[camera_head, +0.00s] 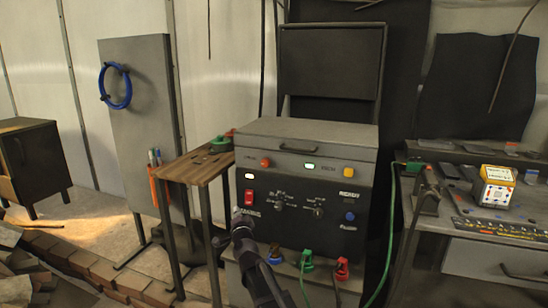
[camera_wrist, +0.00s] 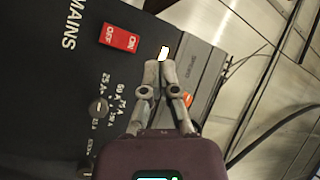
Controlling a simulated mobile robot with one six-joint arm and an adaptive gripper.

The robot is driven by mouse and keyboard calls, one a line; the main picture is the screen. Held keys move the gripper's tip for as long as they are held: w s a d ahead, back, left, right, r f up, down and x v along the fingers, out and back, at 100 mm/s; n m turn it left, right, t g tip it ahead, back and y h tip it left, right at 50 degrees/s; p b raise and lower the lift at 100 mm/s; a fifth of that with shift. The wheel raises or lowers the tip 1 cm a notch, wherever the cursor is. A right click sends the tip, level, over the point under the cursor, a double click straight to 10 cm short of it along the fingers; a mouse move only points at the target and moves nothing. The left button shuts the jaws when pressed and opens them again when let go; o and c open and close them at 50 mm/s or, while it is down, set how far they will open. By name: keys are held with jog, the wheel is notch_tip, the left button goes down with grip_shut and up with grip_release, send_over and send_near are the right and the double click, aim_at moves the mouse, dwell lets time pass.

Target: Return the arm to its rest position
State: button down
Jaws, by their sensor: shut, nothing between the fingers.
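My gripper (camera_head: 239,217) is at the lower left of the dark control panel (camera_head: 300,232) in the head view, with my dark arm reaching up to it from below. In the wrist view the two grey fingers of my gripper (camera_wrist: 160,66) come together at their tips, shut and empty. The fingertips appear in front of the panel near a lit white indicator (camera_wrist: 164,52). The red ON/OFF switch (camera_wrist: 120,38) beside the MAINS label is to their left, apart from them. The switch also shows above my gripper in the head view (camera_head: 249,197). I cannot tell any exact gap to the panel.
Green and red plugs (camera_head: 306,259) sit low on the cabinet, with a green cable (camera_head: 390,230) at its right. A wooden-topped table (camera_head: 195,168) stands close on the left. A bench (camera_head: 500,222) with a small box (camera_head: 496,187) is on the right. Bricks lie at lower left.

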jog(key=s+d+f+n+g, duration=0.9)
jog(key=s+d+f+g, duration=0.2)
jog(key=s+d+f, duration=0.3)
jog(key=s+d+f+g+h, duration=0.2)
jog(key=s+d+f+g, duration=0.15)
jog(key=s+d, duration=0.45)
jog(key=s+d+f+g+h, duration=0.3)
jog(key=s+d+g, duration=0.1)
jog(key=s+d, duration=0.45)
notch_tip(320, 180, up, 31)
jog(key=p, duration=3)
jog(key=shift+a+p, duration=0.4)
jog(key=shift+a, duration=0.05)
jog(key=shift+f, duration=0.15)
